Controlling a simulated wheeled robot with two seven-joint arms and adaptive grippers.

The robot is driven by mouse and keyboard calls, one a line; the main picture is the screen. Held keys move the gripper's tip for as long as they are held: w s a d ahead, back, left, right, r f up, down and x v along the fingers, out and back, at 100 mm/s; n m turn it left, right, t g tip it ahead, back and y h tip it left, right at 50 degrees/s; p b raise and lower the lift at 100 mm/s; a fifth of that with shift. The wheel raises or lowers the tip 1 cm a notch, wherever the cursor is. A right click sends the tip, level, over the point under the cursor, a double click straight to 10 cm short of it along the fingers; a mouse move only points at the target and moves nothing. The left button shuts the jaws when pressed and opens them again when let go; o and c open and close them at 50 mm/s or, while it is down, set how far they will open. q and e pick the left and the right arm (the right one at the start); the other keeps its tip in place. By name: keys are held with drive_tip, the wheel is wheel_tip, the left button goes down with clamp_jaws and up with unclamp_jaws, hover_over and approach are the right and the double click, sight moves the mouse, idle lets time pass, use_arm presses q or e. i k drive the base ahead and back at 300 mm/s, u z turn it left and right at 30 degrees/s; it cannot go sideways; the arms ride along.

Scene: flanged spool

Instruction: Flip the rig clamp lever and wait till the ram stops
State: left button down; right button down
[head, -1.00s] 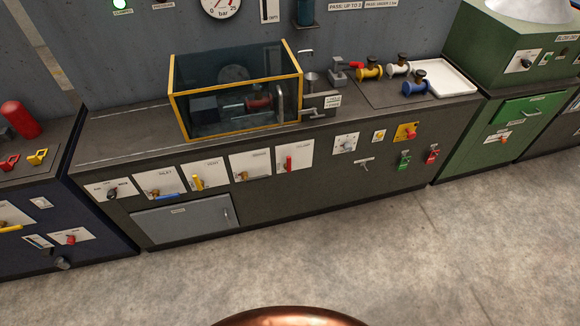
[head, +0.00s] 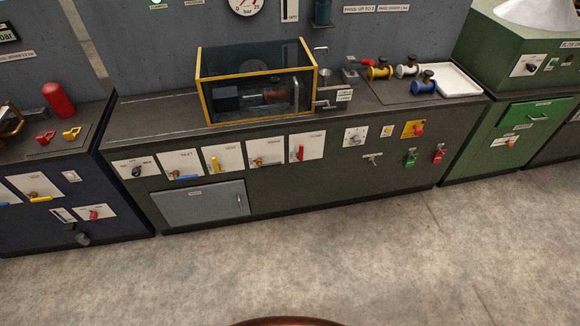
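The test rig is a dark bench (head: 330,190) with a row of white lever panels on its front. One panel has a red lever (head: 299,153), upright; others have a yellow lever (head: 215,164), a brass-and-blue valve (head: 177,175) and a brass valve (head: 257,161). The panel labels are too small to read, so I cannot tell which lever is the clamp lever. A yellow-framed clear enclosure (head: 258,82) on the bench top has a dark red cylindrical part (head: 274,95) inside; I cannot make out the ram clearly. Neither of my grippers is in view.
A pressure gauge (head: 243,4) is on the back wall. A navy bench (head: 60,185) stands left, a green cabinet (head: 500,145) right. The floor in front is clear.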

sight(300, 152)
drive_tip(key=u, duration=0.75)
drive_tip(key=i, duration=0.7)
drive_tip(key=z, duration=1.95)
